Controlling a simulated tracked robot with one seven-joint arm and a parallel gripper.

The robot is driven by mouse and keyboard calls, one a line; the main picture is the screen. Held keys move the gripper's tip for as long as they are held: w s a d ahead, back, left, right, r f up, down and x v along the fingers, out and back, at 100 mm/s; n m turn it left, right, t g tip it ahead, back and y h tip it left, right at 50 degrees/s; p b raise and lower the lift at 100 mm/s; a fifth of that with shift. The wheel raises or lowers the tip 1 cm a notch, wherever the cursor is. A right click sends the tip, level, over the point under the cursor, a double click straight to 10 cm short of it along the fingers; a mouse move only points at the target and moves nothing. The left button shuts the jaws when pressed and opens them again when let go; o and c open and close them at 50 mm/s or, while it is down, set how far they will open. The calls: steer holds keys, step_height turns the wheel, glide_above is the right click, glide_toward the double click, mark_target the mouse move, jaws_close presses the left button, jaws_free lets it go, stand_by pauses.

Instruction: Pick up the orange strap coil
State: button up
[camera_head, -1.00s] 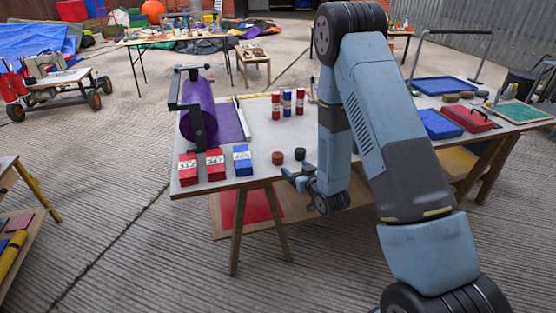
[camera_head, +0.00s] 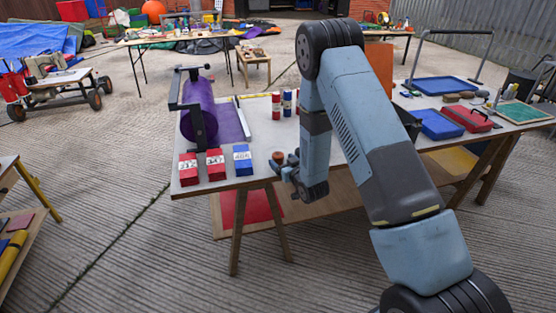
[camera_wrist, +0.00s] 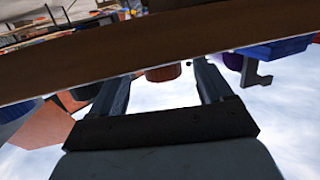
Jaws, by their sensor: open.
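The orange strap coil (camera_head: 278,157) is a small orange-brown cylinder near the front edge of the grey table (camera_head: 262,133). My gripper (camera_head: 286,165) is at that front edge, just right of and in front of the coil in the head view. The wrist view looks upside down. There the coil (camera_wrist: 163,73) shows ahead of the gap between the two spread fingers of my gripper (camera_wrist: 161,70), with the brown table edge cutting across it. The jaws are open and hold nothing. I cannot tell whether the fingertips flank the coil.
Red and blue labelled boxes (camera_head: 215,163) stand left of the coil. A purple roll (camera_head: 199,113) on a stand is behind them. Red and blue cylinders (camera_head: 276,106) stand further back. A dark round item (camera_wrist: 86,91) is beside the gripper.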

mark_target(281, 160)
steer(key=x, duration=0.4)
steer(key=shift+a+f, duration=0.1)
steer(key=c, duration=1)
steer(key=shift+c, duration=0.2)
